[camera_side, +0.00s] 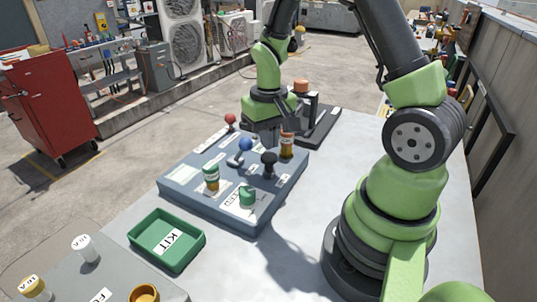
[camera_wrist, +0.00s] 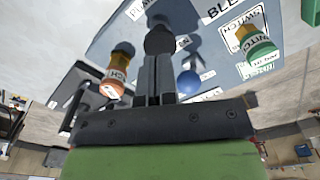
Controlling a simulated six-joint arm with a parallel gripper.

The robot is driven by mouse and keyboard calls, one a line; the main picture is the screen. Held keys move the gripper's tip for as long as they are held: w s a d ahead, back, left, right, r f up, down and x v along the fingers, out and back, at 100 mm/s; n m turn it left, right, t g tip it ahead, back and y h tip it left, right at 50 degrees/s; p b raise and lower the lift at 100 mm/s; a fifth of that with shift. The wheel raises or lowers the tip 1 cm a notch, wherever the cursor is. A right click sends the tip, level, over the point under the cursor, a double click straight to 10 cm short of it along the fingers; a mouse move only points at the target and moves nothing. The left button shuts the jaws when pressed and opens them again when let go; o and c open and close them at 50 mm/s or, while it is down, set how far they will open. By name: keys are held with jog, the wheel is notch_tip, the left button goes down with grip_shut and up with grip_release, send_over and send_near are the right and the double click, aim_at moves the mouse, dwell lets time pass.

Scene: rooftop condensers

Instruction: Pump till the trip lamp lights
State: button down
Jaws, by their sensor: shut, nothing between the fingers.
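The blue-grey control panel (camera_side: 185,187) lies on the table. A black knob (camera_side: 268,160), likely the pump handle, stands up from it; it also shows in the wrist view (camera_wrist: 160,38), near a partly hidden label. My gripper (camera_wrist: 155,62) is shut and empty, its fingertips close to this knob. I cannot tell whether they touch. A blue ball knob (camera_side: 246,145) stands beside it. A green knob (camera_side: 247,195) is at the front, near a BLEED label. An orange labelled cylinder (camera_side: 287,145) and a green-and-amber one (camera_side: 211,178) stand on the panel. I cannot pick out a lit trip lamp.
A red ball knob (camera_side: 230,118) is at the panel's back left. A green KIT tray (camera_side: 140,238) sits in front of the panel. White- and yellow-capped pieces stand on a grey board (camera_side: 112,285) at front left. Bare table lies right of the panel.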

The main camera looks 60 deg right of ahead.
aim_at(269, 156)
jog(key=shift+f, duration=0.1)
dwell(0.3)
jog(key=shift+f, duration=2.15)
jog(key=shift+r, duration=2.25)
